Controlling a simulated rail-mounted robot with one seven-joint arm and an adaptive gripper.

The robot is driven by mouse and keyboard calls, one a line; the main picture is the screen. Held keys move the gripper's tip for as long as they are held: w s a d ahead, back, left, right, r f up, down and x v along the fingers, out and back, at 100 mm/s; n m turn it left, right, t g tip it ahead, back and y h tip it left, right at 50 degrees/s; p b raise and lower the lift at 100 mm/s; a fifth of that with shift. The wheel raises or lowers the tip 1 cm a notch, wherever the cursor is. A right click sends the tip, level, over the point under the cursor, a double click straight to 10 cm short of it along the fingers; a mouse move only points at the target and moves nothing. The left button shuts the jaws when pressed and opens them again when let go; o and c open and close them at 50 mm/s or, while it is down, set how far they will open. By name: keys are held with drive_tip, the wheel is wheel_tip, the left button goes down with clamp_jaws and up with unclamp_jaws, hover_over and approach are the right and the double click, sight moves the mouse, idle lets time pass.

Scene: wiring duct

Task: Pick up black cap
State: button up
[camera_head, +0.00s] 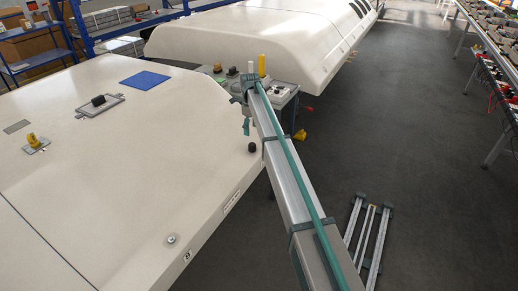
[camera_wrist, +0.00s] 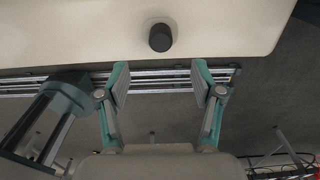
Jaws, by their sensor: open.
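The black cap (camera_head: 252,148) is a small dark cylinder standing on the white panel (camera_head: 120,200) close to its right edge. In the wrist view the black cap (camera_wrist: 160,37) stands on the pale panel (camera_wrist: 70,30), near its edge and centred between my fingers sideways. My gripper (camera_wrist: 160,72) is open and empty, with its two teal-and-grey fingers spread. The fingertips lie below the cap in that picture, apart from it. In the head view my gripper (camera_head: 246,125) shows only partly at the arm's end, above and slightly left of the cap; the arm hides the rest.
A blue square (camera_head: 145,80), a grey plate with a black piece (camera_head: 98,103) and a yellow piece (camera_head: 32,140) are on the panel. A small table (camera_head: 280,95) with yellow items stands behind my arm. A second white body (camera_head: 245,45) is beyond. The panel around the cap is clear.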

sight(252, 144)
wheel_tip(252, 144, down, 10)
drive_tip(key=shift+f+p, duration=0.1)
drive_tip(key=shift+p, duration=0.85)
drive_tip(key=c, duration=0.9)
